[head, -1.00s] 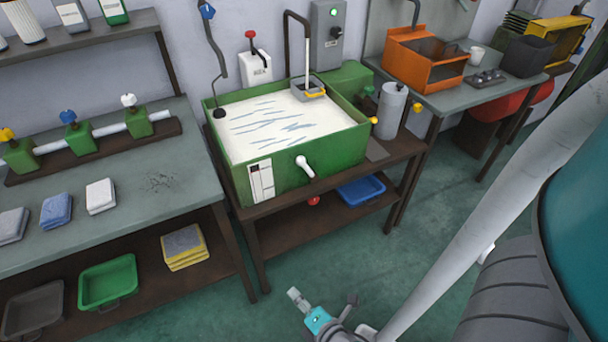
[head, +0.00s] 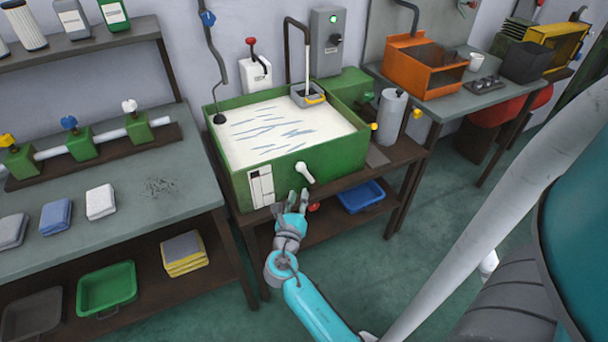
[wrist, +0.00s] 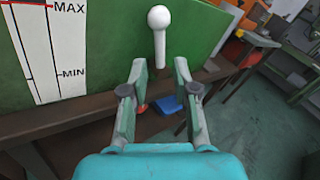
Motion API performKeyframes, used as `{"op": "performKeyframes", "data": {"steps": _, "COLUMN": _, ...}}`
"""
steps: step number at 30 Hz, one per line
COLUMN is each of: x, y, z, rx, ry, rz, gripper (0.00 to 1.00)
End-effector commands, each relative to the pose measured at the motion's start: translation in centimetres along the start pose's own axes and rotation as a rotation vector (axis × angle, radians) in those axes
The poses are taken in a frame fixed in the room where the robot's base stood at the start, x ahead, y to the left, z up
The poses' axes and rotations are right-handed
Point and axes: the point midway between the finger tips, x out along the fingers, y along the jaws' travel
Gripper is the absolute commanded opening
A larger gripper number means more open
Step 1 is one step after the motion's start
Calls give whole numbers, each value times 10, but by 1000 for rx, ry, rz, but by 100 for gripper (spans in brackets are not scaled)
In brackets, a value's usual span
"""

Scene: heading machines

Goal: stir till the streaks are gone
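The green tank (head: 228,182) stands on a brown bench and holds milky white fluid (head: 270,146) with several blue-grey streaks across its surface. A white knobbed handle (head: 304,172) sticks out of the tank's front wall. My gripper (head: 297,197) is just in front of and below this handle. In the wrist view my gripper (wrist: 160,68) has its fingers apart with nothing between them. The white handle (wrist: 159,35) shows beyond the fingertips, roughly centred between them; its lower end comes close to the gap. Contact cannot be seen.
A gauge (wrist: 50,50) marked MAX and MIN is on the tank front, left of the handle. A red knob (head: 313,206) and a blue tray (head: 361,195) are below. A grey cylinder (head: 391,115) stands to the right. Open floor (head: 420,240) lies in front.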

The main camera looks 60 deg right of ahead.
Motion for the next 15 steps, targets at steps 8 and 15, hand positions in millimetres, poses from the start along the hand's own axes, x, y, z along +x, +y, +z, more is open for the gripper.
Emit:
{"op": "performKeyframes", "data": {"steps": 8, "x": 45, "y": 0, "z": 0, "rx": 3, "ry": 1, "rz": -1, "gripper": 29}}
{"op": "performKeyframes", "data": {"steps": 15, "x": 82, "y": 0, "z": 0, "rx": 4, "ry": 1, "rz": 2, "gripper": 29}}
